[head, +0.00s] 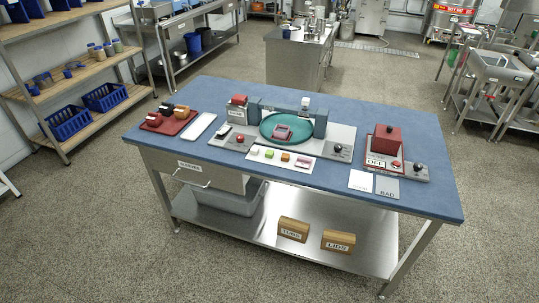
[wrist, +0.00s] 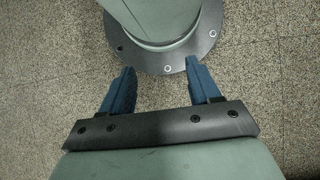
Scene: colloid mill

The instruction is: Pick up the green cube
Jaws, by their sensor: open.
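The small green cube (head: 269,154) sits on a white strip (head: 262,160) near the front middle of the blue table. Other small blocks stand in a row with it on the strip, including an orange one (head: 285,157). My gripper (wrist: 160,70) shows only in the wrist view. Its two blue fingers are wide apart, with nothing between them. It is over bare speckled floor, away from the cube, and the cube is not in the wrist view.
Behind the strip is a machine with a round teal dish (head: 270,132). A red box (head: 387,138) stands at the right, and a dark red tray (head: 163,127) and a white tray (head: 199,127) lie at the left. The table's (head: 435,198) front right corner is clear.

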